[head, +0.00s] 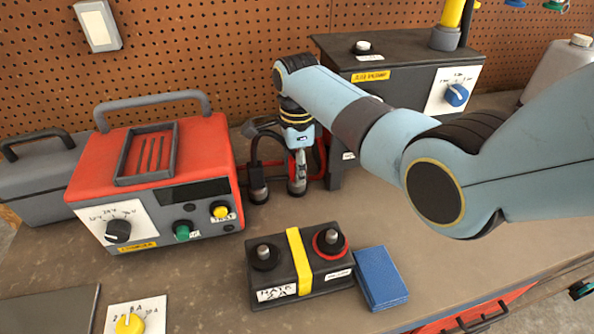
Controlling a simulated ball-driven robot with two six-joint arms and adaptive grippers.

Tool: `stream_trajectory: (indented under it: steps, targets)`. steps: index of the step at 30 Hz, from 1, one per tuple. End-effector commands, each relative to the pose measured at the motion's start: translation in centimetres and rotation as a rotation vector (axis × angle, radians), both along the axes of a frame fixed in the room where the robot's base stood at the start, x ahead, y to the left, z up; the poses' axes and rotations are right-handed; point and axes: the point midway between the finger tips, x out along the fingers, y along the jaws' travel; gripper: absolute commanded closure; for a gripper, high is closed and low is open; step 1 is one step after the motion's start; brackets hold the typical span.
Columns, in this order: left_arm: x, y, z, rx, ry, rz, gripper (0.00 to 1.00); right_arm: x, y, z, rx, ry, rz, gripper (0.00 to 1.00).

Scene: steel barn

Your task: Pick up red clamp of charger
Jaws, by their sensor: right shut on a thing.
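The red charger (150,180) stands on the bench at the left, with a grey handle, dial and buttons. My right gripper (297,184) points down just right of the charger, behind the battery. It is shut on the red clamp (291,166), which it mostly hides. Red cable (320,157) loops behind the gripper. The black clamp (258,186) stands upright left of the gripper, with a black cable arching over it. The battery (270,282) has a yellow strap and two posts, the right one ringed red. My left gripper is out of view.
A blue block (381,278) lies against the battery's right side. A dark box (410,72) with a blue knob stands behind my right arm. A grey toolbox (38,172) is at far left. A yellow-knob panel (140,314) is at front left. Bench between charger and battery is clear.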

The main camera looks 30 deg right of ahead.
Motion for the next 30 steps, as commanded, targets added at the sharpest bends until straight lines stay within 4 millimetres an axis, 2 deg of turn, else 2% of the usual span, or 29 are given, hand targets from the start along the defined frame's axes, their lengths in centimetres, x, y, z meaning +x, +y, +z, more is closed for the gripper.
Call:
stream_trajectory:
  steps: [13,17,23,30]
  targets:
    - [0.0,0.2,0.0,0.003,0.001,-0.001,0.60,0.0,0.0,0.1,0.001,-0.001,0.000,1.00]
    - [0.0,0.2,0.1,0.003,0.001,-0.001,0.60,0.1,0.0,0.9,0.000,-0.002,0.000,1.00]
    - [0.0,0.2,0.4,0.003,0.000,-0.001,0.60,0.2,0.0,4.1,0.000,-0.006,0.000,1.00]
    - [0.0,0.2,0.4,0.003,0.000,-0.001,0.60,0.2,0.0,10.2,-0.001,-0.006,0.000,1.00]
